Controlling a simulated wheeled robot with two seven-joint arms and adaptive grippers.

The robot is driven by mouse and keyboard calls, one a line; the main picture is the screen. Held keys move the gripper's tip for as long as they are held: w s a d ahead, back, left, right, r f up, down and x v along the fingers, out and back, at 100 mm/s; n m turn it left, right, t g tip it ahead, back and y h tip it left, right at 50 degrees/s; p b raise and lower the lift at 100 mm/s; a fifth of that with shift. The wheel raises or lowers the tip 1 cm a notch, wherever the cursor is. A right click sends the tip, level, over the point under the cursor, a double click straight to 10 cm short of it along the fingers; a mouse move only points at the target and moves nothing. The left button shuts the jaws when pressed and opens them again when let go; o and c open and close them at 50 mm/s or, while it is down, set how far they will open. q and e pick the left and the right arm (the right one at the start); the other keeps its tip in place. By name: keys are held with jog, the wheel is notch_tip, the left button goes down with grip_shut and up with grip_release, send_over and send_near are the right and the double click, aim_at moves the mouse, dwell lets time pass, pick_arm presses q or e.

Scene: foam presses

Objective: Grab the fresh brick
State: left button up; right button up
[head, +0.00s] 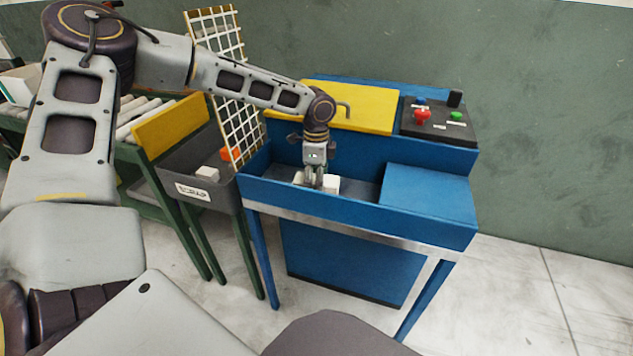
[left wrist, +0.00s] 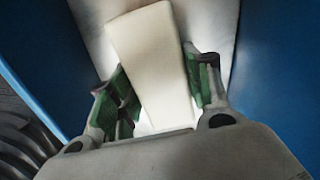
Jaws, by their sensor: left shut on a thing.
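A white brick (head: 331,184) sits low in the open trough of the blue press (head: 360,210). My left gripper (head: 314,184) reaches down into the trough from above and is shut on the brick. In the left wrist view the brick (left wrist: 158,65) is a pale block, slightly tilted in the picture, between the two green-padded fingers (left wrist: 160,95). The brick's underside is hidden, so I cannot tell whether it touches the trough floor. My right gripper is not in view.
A grey scrap bin (head: 192,192) left of the press holds white pieces. A roller conveyor (head: 145,115) lies further left. The press has a yellow lid (head: 362,104) and a button panel (head: 437,118). Blue walls closely flank my gripper.

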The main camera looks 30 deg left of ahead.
pick_arm(q)
jog(key=shift+r, duration=0.65)
notch_tip(320, 180, up, 17)
jog(key=p, duration=0.4)
jog(key=shift+f+p, duration=0.15)
jog(key=shift+p, duration=0.25)
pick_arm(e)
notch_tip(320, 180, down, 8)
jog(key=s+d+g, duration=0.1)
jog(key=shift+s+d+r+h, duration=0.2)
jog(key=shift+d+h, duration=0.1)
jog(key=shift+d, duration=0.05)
